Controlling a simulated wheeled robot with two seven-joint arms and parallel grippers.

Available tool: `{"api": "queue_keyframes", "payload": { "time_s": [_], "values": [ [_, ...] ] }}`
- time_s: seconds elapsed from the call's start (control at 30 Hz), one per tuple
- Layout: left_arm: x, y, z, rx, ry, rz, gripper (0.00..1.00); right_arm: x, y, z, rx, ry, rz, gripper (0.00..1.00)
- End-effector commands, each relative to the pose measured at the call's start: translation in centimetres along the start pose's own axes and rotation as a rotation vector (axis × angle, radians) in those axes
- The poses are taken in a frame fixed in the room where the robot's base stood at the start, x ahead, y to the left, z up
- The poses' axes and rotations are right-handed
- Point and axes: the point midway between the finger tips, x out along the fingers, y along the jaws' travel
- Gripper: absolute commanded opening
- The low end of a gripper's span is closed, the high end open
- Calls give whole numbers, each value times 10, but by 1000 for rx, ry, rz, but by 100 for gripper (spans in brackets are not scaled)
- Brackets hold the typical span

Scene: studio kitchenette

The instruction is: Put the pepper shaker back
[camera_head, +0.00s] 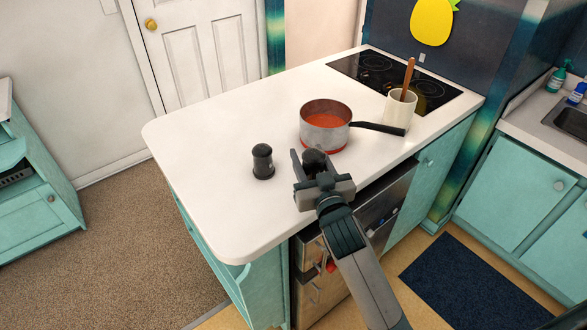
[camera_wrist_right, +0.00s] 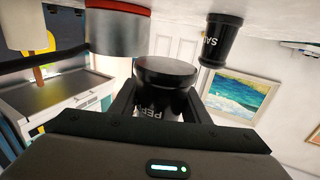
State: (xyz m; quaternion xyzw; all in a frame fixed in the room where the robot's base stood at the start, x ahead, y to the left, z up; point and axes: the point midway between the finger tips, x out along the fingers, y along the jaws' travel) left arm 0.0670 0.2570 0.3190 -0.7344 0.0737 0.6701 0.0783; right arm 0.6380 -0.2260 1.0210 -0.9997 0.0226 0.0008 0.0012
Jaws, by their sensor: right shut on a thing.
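The pepper shaker (camera_wrist_right: 167,72) is black with white lettering, partly readable as "PEP" in the right wrist view. My right gripper (camera_head: 314,168) is shut on it over the counter's front part. In the head view only the shaker's dark rounded part (camera_head: 314,160) shows between the fingers; the rest is hidden. Whether it touches the counter is hard to tell. The black salt shaker (camera_head: 263,162) stands upright on the counter, left of my gripper and apart from it; it also shows in the right wrist view (camera_wrist_right: 221,42). My left gripper is not in view.
A pot (camera_head: 326,132) with red contents stands just behind my right gripper, its black handle (camera_head: 378,128) pointing right. A cream crock (camera_head: 400,108) with a wooden utensil stands near the cooktop (camera_head: 360,70). The white counter's left part (camera_head: 205,140) is clear.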

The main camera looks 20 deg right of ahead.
Motion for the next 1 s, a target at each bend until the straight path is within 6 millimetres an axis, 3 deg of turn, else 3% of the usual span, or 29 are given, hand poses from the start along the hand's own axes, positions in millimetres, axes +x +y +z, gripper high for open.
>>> {"api": "queue_keyframes", "payload": {
  "time_s": [0.1,0.3,0.73,1.0],
  "values": [
    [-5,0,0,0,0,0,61,15,-16,11,1,-1,0,16],
    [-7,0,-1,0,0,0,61,28,-29,23,1,1,0,16],
    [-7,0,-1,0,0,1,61,29,-30,27,-1,1,1,16],
    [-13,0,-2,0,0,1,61,29,-30,58,0,-2,1,16]
  ]
}}
